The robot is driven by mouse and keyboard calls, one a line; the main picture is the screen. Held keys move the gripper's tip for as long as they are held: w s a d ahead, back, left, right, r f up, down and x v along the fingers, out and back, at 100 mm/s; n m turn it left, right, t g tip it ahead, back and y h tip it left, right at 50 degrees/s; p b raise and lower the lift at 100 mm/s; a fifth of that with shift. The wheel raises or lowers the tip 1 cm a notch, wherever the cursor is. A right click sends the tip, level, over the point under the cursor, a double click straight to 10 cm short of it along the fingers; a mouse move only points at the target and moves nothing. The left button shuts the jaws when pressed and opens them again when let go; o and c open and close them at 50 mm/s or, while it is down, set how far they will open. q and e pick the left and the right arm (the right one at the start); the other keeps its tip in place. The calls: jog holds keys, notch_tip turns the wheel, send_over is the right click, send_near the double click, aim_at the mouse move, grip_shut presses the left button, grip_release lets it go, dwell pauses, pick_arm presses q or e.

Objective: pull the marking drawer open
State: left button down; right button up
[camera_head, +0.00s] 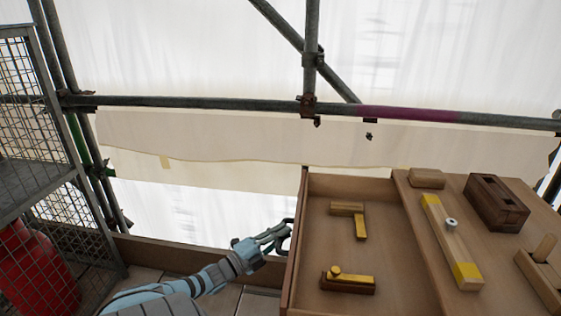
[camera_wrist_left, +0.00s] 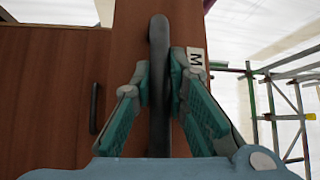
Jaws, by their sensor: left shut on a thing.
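The marking drawer's reddish-brown front (camera_wrist_left: 185,20) fills the middle of the left wrist view and bears a white label marked M (camera_wrist_left: 195,60). Its dark bar handle (camera_wrist_left: 158,35) runs upright in that view. My left gripper (camera_wrist_left: 160,85) is shut on this handle, with one finger on each side. My right gripper is not in view.
A second dark handle (camera_wrist_left: 95,108) is on the panel to the left. A mesh cage (camera_head: 45,130) with a red cylinder (camera_head: 35,270) stands left.

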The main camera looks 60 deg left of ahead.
pick_arm(q)
jog(key=c, duration=1.6)
grip_release()
jog(key=shift+o, duration=0.2)
jog(key=shift+s, duration=0.15)
jog(key=s+f, duration=0.1)
jog(key=s, duration=1)
jog(key=shift+s+f, duration=0.35)
jog(key=shift+d, duration=0.1)
